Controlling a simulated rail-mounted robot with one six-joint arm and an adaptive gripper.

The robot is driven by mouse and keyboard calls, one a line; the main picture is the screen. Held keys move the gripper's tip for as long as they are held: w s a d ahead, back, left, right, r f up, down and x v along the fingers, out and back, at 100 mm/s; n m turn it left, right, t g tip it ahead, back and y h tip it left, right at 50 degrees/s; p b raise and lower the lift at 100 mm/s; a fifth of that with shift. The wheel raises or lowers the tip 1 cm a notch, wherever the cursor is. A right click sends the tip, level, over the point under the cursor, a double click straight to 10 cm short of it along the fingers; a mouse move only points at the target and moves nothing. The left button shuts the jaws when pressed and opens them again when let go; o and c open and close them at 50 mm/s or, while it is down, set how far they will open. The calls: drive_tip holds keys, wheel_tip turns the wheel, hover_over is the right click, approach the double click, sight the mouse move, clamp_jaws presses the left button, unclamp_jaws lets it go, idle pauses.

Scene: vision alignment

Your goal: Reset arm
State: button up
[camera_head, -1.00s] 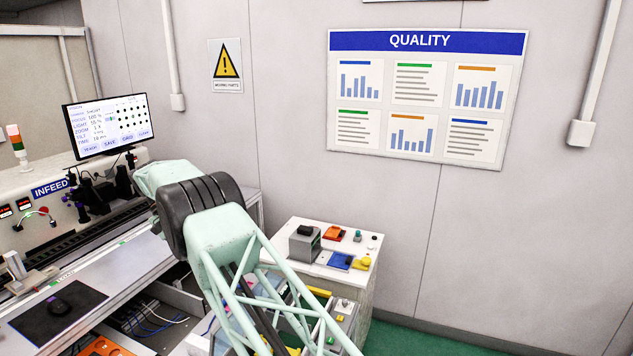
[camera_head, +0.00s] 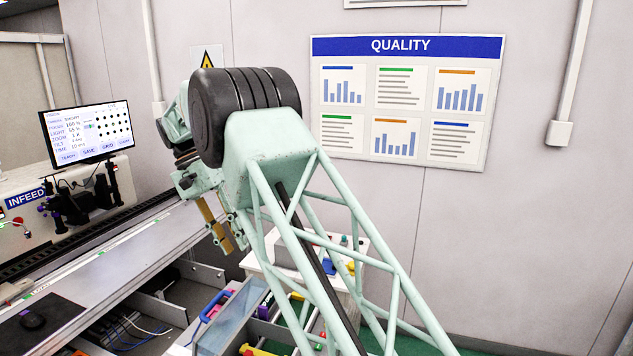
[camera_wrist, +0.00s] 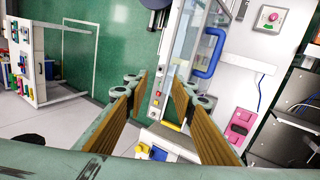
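My gripper (camera_wrist: 157,95) shows in the wrist view with its two brown-padded fingers spread apart. Nothing is between the fingers. In the head view my gripper (camera_head: 222,228) hangs below the raised wrist, above the right end of the bench, partly hidden behind my pale green arm. My arm's lattice link and dark ribbed joint fill the middle of the head view.
The bench has a monitor (camera_head: 88,131) and a black mat (camera_head: 45,325) at left. Open drawers (camera_head: 165,305) lie below its front edge. The wall with the quality board (camera_head: 405,105) is behind.

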drive_tip(key=s+d+r+y+b, duration=0.15)
drive_tip(key=s+d+r, duration=0.25)
drive_tip(key=d, duration=0.4)
drive_tip(key=s+d+r+n+t+b, duration=0.1)
drive_tip(key=s+d+r+b, duration=0.2)
drive_tip(key=d, duration=0.4)
drive_tip(key=s+d+r+y+b, duration=0.1)
drive_tip(key=s+d+r, duration=0.35)
drive_tip(key=d, duration=0.35)
drive_tip(key=s+d+n+t+y+b, duration=0.15)
drive_tip(key=s+d+b, duration=0.25)
drive_tip(key=s+d, duration=0.9)
drive_tip(key=s+d+f+t+b, duration=0.1)
drive_tip(key=s+d+f+b, duration=0.2)
drive_tip(key=s, duration=1)
drive_tip(key=s+d+f+t+b, duration=0.2)
drive_tip(key=s+d+f, duration=0.3)
drive_tip(key=s+f, duration=0.5)
drive_tip(key=s+b, duration=0.1)
drive_tip(key=s, duration=0.2)
drive_tip(key=shift+s+f+y, duration=0.15)
drive_tip(key=shift+f+y, duration=0.05)
drive_tip(key=shift+y, duration=0.2)
drive_tip(key=shift+d+t, duration=0.15)
drive_tip(key=shift+t, duration=0.1)
